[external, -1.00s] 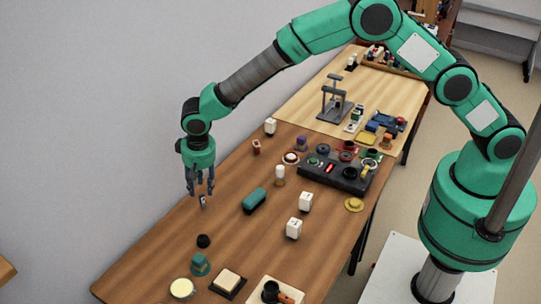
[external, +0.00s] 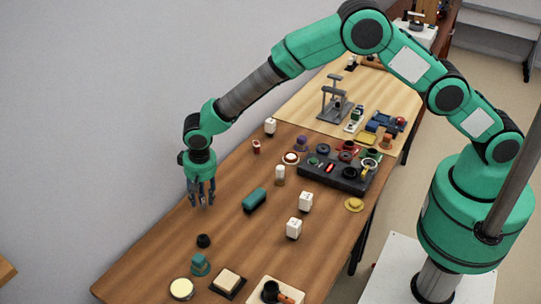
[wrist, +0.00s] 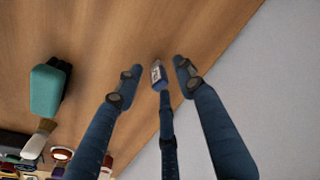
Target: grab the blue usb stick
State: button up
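The blue USB stick (wrist: 157,77) shows in the wrist view as a small dark blue piece with a pale printed face, near the table edge by the wall. My gripper (wrist: 155,68) points down with its fingers around the stick. Gaps show between the stick and the left and right fingers; the third finger's tip overlaps its lower end, and I cannot tell if they touch. In the external view my gripper (external: 201,203) is low over the left side of the brown table, fingers apart, and the stick is not clearly visible among them.
A teal block (external: 255,200) lies right of my gripper, with white cubes (external: 294,228) beyond it. A small black round piece (external: 204,241) and a teal piece (external: 200,264) stand nearer the front. A black panel with knobs (external: 337,175) is further back. The wall is close on the left.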

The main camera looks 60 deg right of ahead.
dwell(0.6)
jog(key=c, duration=0.9)
